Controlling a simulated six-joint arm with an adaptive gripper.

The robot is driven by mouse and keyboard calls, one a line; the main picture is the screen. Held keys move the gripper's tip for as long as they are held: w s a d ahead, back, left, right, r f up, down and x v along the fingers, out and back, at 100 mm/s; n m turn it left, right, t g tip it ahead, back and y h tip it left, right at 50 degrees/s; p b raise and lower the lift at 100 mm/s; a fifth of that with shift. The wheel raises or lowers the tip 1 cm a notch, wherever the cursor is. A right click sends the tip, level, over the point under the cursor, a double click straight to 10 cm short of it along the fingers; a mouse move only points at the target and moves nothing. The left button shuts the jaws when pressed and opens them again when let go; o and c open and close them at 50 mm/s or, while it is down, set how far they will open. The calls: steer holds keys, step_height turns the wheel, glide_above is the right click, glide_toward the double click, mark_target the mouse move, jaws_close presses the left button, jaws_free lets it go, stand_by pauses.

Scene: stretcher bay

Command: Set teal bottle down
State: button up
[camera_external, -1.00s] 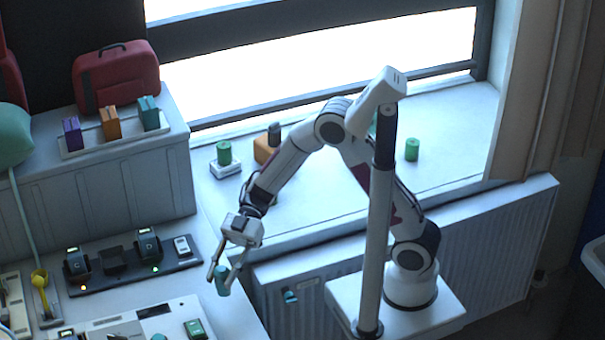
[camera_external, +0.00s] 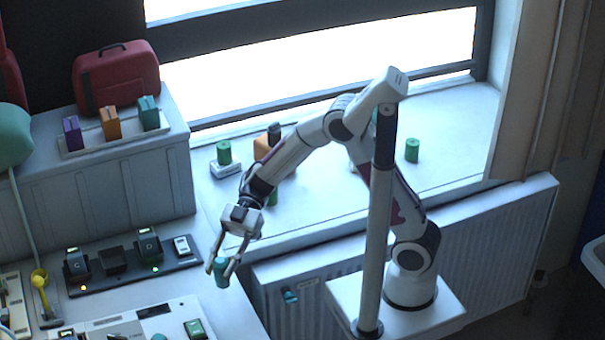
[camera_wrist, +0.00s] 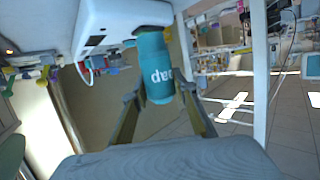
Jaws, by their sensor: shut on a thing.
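My gripper (camera_external: 220,265) is shut on the teal bottle (camera_external: 221,275). In the external view it holds the bottle at the right edge of the white counter (camera_external: 228,312), slightly tilted. I cannot tell for certain whether the bottle's base touches the surface. In the wrist view the teal bottle (camera_wrist: 155,68) sits between the two fingers, with white lettering on its side.
A dark charger strip (camera_external: 130,268) with several devices lies to the left. A green-screened device (camera_external: 195,328) lies below it. Green cylinders (camera_external: 224,152) and an orange block (camera_external: 262,148) stand on the window sill. A radiator (camera_external: 310,300) is to the right.

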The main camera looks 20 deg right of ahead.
steer(key=shift+w, duration=0.1)
steer(key=w+d+m+t+y, duration=0.1)
steer(key=w+d+m+t, duration=0.4)
steer(key=w, duration=0.7)
steer(key=w+d+m+t+y, duration=0.25)
steer(key=w+d, duration=0.45)
steer(key=w, duration=0.4)
steer(key=w+d+m+t+y, duration=0.1)
steer(key=w+d+m+t, duration=0.35)
steer(key=w, duration=0.75)
steer(key=w+d+f+m+t+h, duration=0.1)
steer(key=w+d+m+t+h, duration=0.2)
steer(key=w+d, duration=0.3)
steer(key=w+d+f+m+t+h, duration=0.1)
steer(key=w+d+m+t+h, duration=0.2)
steer(key=d, duration=1.4)
steer(key=w+d+f+m+t+h, duration=0.1)
steer(key=w+d+m+t+h, duration=0.2)
steer(key=w+d+t, duration=0.3)
steer(key=w+d+m, duration=0.1)
steer(key=w+d, duration=0.3)
steer(key=d, duration=0.1)
steer(key=shift+w+d+f+m, duration=0.25)
steer(key=shift+w+f+m, duration=0.05)
steer(key=shift+w+f, duration=0.1)
step_height(320, 180, down, 6)
steer(key=shift+f, duration=0.15)
